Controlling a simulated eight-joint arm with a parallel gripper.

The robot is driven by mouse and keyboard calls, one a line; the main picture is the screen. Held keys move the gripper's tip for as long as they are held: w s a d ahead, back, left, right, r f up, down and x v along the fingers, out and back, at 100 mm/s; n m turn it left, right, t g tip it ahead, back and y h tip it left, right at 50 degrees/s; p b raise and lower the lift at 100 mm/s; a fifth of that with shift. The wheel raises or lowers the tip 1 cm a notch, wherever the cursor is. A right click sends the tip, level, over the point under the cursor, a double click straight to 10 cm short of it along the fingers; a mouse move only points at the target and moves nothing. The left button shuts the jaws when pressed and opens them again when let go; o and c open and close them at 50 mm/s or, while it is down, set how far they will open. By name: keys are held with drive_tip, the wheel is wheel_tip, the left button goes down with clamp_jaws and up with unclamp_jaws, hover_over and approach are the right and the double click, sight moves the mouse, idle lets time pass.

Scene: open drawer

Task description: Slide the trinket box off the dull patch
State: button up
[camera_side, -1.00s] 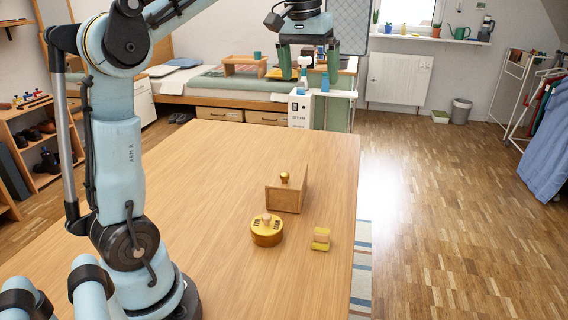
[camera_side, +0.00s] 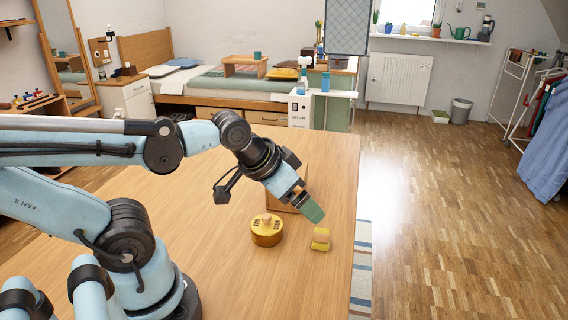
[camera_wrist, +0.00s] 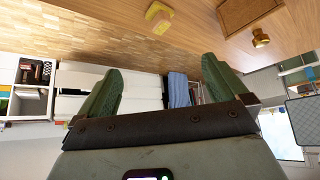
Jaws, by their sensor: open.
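The likely trinket box (camera_side: 266,232) is a round, gold-coloured box with dark markings and a small pinkish knob, upright on the table in the side view. I cannot make it out in the wrist view. No dull patch can be made out on the table. My gripper (camera_side: 311,211) slants down to the right, beyond and to the right of the round box, in front of the wooden box. In the wrist view my gripper (camera_wrist: 162,66) has its two green fingers wide apart with nothing between them.
A wooden box (camera_side: 283,207) with a brass knob (camera_wrist: 260,38) is partly hidden behind my gripper. A small yellow block (camera_side: 320,240) with a pinkish band lies right of the round box, near the table's right edge. The wooden table (camera_side: 225,265) is clear left of the round box.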

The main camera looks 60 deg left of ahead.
drive_tip(key=shift+c, duration=0.2)
drive_tip(key=shift+c, duration=1.2)
drive_tip(key=shift+w+a+r, duration=0.15)
drive_tip(key=shift+a, duration=0.15)
drive_tip(key=shift+c, duration=1.2)
drive_tip(key=a+r+m+g, duration=0.1)
drive_tip(key=a, duration=0.2)
drive_tip(key=w+a+r, duration=0.1)
drive_tip(key=a, duration=0.2)
drive_tip(key=w+a+r+m+g, duration=0.1)
drive_tip(key=a, duration=0.2)
drive_tip(key=shift+w+a+r+m+g, duration=0.1)
drive_tip(key=shift+a+r+m+g, duration=0.15)
drive_tip(key=shift+r+m+g, duration=0.05)
drive_tip(key=c, duration=0.3)
drive_tip(key=a+m, duration=0.1)
drive_tip(key=a, duration=0.2)
drive_tip(key=a+r+m+h, duration=0.1)
drive_tip(key=a, duration=0.1)
drive_tip(key=a+r+h, duration=0.1)
drive_tip(key=a, duration=0.2)
drive_tip(key=shift+a+m+g, duration=0.3)
drive_tip(key=shift+a+m, duration=0.05)
drive_tip(key=shift+m, duration=0.05)
drive_tip(key=shift+c, duration=0.2)
drive_tip(key=x, duration=1.2)
drive_tip(key=shift+c, duration=0.3)
